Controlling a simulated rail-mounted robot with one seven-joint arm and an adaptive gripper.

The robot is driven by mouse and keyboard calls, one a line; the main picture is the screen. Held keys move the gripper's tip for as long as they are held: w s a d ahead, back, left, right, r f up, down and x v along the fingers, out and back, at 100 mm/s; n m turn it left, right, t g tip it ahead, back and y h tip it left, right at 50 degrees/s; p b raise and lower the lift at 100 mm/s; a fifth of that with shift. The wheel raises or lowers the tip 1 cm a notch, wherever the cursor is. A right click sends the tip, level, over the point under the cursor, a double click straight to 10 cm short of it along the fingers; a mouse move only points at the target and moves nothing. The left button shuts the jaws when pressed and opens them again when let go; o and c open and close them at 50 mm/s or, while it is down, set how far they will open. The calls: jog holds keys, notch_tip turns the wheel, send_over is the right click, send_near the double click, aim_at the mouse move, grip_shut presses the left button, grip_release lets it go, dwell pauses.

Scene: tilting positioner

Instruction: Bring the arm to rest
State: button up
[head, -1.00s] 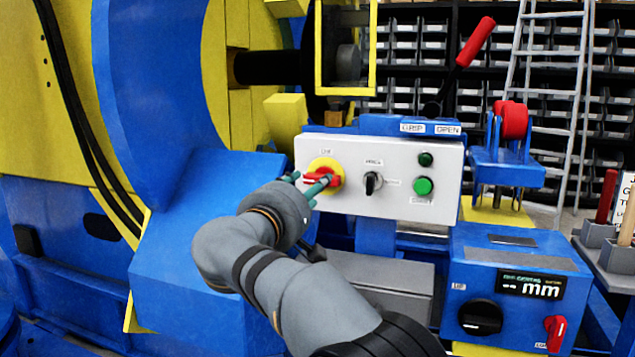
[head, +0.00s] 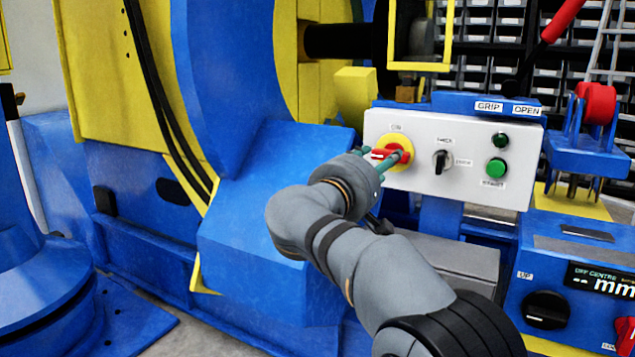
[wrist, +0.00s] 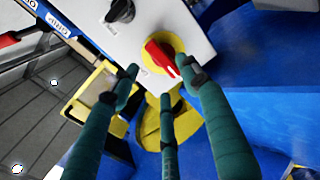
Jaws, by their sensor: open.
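My gripper (head: 385,163) is at the front of the white control panel (head: 425,190), its teal fingers spread beside the red rotary switch (head: 398,155) on its yellow disc. In the wrist view, the three fingers of my gripper (wrist: 160,85) are apart with nothing between them. The red switch (wrist: 163,57) there lies just beyond the fingertips. I cannot tell whether a finger touches it. My grey arm reaches up to the panel from the lower right in the head view.
The panel also has a black selector (head: 440,162) and a green button (head: 497,167). A big blue and yellow positioner (head: 270,240) stands close on the left of the arm. A blue box with a display (head: 575,285) is at the lower right. A red-handled lever (head: 560,20) rises behind.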

aim_at(392, 152)
jog(key=x, duration=0.8)
jog(key=shift+w+d, duration=0.1)
jog(key=shift+w, duration=0.05)
jog(key=v, duration=1.2)
jog(key=x, duration=1.2)
jog(key=shift+f+m, duration=0.1)
jog(key=shift+m, duration=1.3)
